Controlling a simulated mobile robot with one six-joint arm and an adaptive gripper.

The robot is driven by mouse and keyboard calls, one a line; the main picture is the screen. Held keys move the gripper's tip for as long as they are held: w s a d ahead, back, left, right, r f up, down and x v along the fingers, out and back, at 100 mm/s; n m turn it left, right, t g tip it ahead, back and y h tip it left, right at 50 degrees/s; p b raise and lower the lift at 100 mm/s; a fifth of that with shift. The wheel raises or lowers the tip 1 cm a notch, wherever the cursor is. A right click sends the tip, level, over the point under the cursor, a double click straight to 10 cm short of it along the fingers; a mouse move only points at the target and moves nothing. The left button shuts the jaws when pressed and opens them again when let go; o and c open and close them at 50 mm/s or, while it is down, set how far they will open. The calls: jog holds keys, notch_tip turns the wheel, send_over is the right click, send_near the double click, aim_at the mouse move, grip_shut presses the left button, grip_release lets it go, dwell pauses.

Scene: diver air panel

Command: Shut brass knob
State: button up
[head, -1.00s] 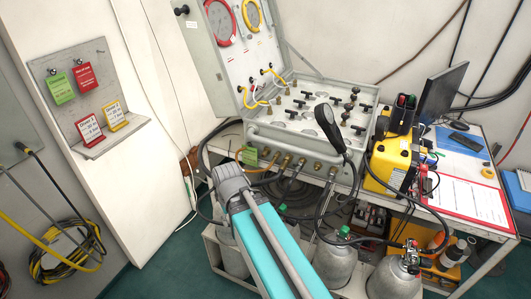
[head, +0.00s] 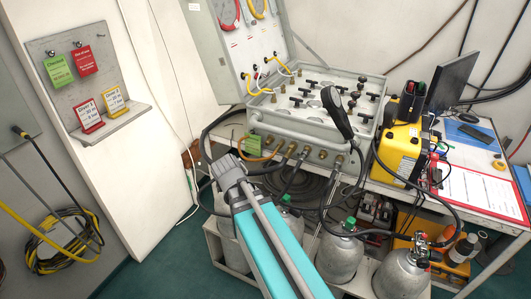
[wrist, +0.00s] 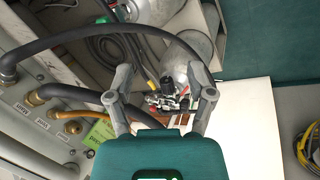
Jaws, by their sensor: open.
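The grey diver air panel (head: 318,128) stands on a bench with its lid open. Several small brass parts, including a brass knob (head: 273,98), stand at the left of its top among black T-handles; I cannot tell which one the task means. Brass fittings (head: 292,150) with hoses line its front face. They also show at the left of the wrist view (wrist: 40,97). My gripper (wrist: 163,88) is open and empty in the wrist view, apart from the panel, with its fingers over a cylinder valve below. In the head view its fingers cannot be made out.
Metal cylinders (head: 340,257) stand below the bench. A dark hose (wrist: 75,33) crosses the wrist view near my fingers. A tag board (head: 95,75) is at the left.

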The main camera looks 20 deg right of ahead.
jog(key=w+d+f+n+t+h+b, duration=0.2)
jog(key=w+d+f+n+h+b, duration=0.2)
jog(key=w+d+h+b, duration=0.5)
jog(key=n+t+h+b, duration=0.5)
jog(key=n+h+b, duration=0.15)
jog(key=b, duration=0.55)
send_near(266, 144)
jog(key=s+a, duration=0.2)
jog(key=a, duration=0.1)
jog(key=shift+w+d+f+y, duration=0.1)
jog(key=shift+w+f+y, duration=0.15)
jog(key=shift+d, duration=0.15)
jog(key=p+x, duration=0.3)
jog(key=x, duration=1)
jog(key=shift+w+d+r+p, duration=0.1)
jog(key=shift+w+d+p, duration=0.1)
jog(key=shift+p, duration=0.1)
